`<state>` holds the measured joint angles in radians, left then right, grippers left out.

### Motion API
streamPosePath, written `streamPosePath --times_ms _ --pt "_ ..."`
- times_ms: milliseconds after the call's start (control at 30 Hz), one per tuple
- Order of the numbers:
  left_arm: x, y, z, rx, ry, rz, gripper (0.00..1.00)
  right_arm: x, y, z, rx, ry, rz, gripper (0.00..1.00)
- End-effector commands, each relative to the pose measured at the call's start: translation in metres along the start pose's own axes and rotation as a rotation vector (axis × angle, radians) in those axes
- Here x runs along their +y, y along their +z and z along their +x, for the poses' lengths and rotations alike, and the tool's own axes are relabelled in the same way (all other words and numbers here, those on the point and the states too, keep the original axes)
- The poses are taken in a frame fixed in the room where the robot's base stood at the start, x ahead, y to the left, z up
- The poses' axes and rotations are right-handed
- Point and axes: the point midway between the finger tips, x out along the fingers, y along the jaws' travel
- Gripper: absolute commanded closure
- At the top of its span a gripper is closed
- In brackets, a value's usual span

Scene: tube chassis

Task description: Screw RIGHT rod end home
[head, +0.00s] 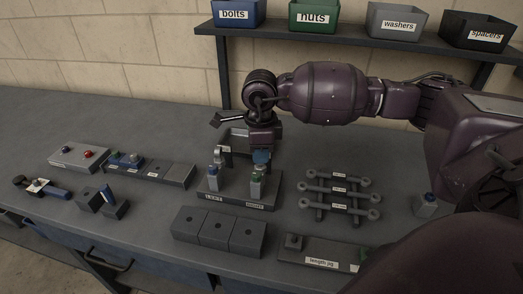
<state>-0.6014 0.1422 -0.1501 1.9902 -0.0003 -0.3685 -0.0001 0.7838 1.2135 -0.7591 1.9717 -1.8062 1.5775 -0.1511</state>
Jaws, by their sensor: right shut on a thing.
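The fixture (233,199) stands mid-bench, with a label reading LEFT and a second label on its right. Its left post (214,182) is upright and carries a pale ring-shaped end on top. Its right post (257,186) is upright and grey-green. My right gripper (262,155) points down directly over the right post and is shut on the right rod end, which is mostly hidden by the fingers. I cannot tell how far the rod end is threaded in. My left gripper is out of view.
A rack of labelled rods (340,193) stands right of the fixture. A grey three-part block (218,231) and the length jig (318,252) lie in front. A tray (176,174), a button box (73,157) and a wrench (45,188) are left. Labelled bins line the back shelf (340,41).

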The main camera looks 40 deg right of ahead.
Motion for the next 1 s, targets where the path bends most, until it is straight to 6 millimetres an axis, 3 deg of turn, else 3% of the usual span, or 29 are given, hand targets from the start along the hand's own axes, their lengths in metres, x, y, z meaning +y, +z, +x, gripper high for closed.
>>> streamPosePath --times_ms 267,700,1000 --pt "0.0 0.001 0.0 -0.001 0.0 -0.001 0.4 0.002 0.0 0.004 0.004 0.008 0.005 1.0" --pt "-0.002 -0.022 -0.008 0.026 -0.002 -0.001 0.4 0.003 0.0 0.003 0.004 0.007 0.402 1.0" --pt "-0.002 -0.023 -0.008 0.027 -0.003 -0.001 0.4 0.002 -0.001 0.005 0.006 0.007 0.448 1.0"
